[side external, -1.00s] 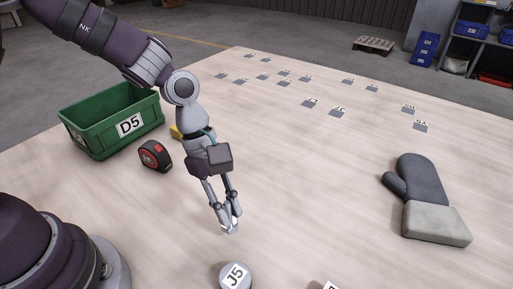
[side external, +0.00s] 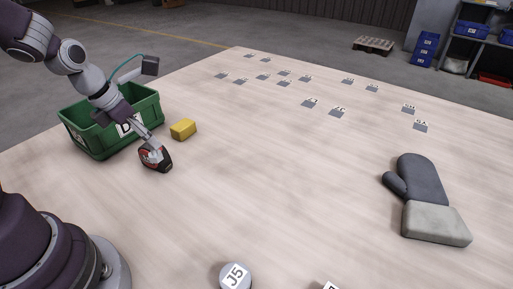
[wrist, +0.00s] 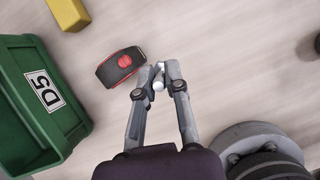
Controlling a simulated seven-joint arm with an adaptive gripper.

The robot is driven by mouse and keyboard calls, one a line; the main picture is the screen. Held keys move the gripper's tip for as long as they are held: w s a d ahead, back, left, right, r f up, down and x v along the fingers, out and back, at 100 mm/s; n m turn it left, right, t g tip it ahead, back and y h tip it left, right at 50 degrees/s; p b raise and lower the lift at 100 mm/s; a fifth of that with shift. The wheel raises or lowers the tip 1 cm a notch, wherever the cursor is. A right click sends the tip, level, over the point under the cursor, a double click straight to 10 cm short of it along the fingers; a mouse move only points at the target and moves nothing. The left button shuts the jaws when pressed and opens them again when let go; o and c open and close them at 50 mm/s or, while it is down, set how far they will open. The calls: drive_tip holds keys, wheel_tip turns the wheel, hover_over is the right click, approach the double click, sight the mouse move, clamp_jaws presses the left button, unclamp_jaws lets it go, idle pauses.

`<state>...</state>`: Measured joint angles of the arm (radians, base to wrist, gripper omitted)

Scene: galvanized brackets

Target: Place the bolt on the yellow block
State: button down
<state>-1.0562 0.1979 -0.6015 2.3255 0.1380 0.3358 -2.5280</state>
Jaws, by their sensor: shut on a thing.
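The yellow block (side external: 183,129) lies on the table to the right of the green bin, and it also shows at the top left of the wrist view (wrist: 69,13). My gripper (side external: 149,147) is low over the table by the bin's front right corner, in line with the tape measure in the side view. In the wrist view my gripper (wrist: 158,70) is shut on a small pale metal piece, the bolt (wrist: 158,86), held between the fingertips. The fingers mostly hide its shape. The block is apart from the gripper, beyond the tape measure.
A black and red tape measure (wrist: 121,67) lies close beside my fingertips, between them and the block. The green bin D5 (side external: 85,143) stands left. A J5 round piece (side external: 235,276) and a grey mitt (side external: 422,185) are farther off. The middle of the table is clear.

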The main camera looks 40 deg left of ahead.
drive_tip(key=w+a+r+n+y, duration=0.1)
drive_tip(key=a+n, duration=0.3)
approach(188, 120)
drive_tip(key=shift+w+f, duration=0.1)
drive_tip(key=shift+w, duration=0.75)
drive_tip(key=shift+a+f, duration=0.1)
drive_tip(key=shift+f, duration=1.6)
drive_tip(key=c, duration=1.1)
unclamp_jaws()
drive_tip(key=shift+f, duration=0.15)
drive_tip(key=shift+c, duration=0.2)
